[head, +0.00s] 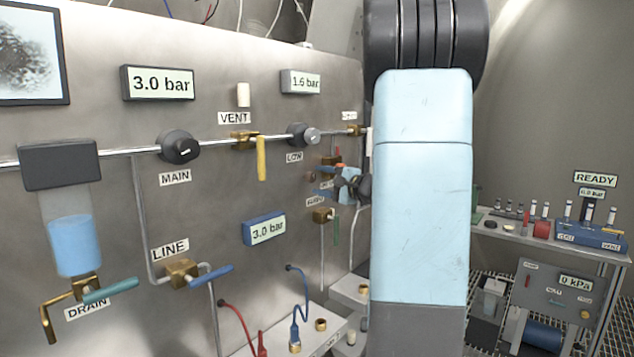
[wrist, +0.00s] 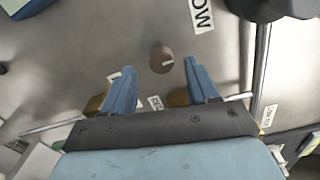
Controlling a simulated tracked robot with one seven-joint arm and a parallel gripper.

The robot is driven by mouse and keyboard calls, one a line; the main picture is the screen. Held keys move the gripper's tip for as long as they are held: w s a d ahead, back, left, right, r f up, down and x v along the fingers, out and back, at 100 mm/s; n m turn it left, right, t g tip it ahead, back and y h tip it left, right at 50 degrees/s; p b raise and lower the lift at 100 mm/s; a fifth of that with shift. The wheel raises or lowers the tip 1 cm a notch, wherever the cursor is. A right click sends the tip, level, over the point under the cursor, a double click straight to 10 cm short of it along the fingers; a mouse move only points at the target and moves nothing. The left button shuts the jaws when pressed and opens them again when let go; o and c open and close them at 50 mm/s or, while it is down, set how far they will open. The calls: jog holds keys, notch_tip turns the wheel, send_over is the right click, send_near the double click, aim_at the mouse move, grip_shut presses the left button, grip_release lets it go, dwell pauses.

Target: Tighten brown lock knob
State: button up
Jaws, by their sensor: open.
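The brown lock knob (wrist: 161,58) is round with a pale mark on its face, on the steel panel in the wrist view. In the head view it seems to be the small brownish disc (head: 311,177) below the LOW label, too small to be sure. My gripper (wrist: 161,80) is open, with one blue finger on each side below the knob in the wrist picture. The knob shows just beyond the fingertips, between their lines, and nothing is held. In the head view my gripper (head: 347,186) is partly hidden behind my arm. Whether the fingers touch the panel cannot be told.
A LOW label (wrist: 201,15) and a dark knob (wrist: 275,8) lie near in the wrist view. Brass valves (wrist: 180,97) and a pipe (wrist: 262,60) flank the fingers. In the head view, the VENT valve's yellow handle (head: 261,158) sticks out left of my gripper.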

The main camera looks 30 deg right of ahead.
jog(key=v, duration=1.1)
jog(key=shift+s, duration=0.2)
jog(key=s+a+f+n+g+y, duration=0.15)
jog(key=s+a+n+g, duration=0.3)
jog(key=a, duration=0.65)
jog(key=s+a+f+n+g+y, duration=0.15)
jog(key=s+a+n+g, duration=0.35)
jog(key=a, duration=0.6)
jog(key=s+a+f+n+g+h, duration=0.1)
jog(key=s+a+n+h, duration=0.1)
jog(key=s+n+h, duration=0.1)
jog(key=s+a+f+n+g+h, duration=0.1)
jog(key=s+a+n+h, duration=0.1)
jog(key=s+h, duration=0.4)
jog(key=shift+s+f+n, duration=0.35)
jog(key=shift+s+n, duration=0.4)
jog(key=shift+s, duration=0.35)
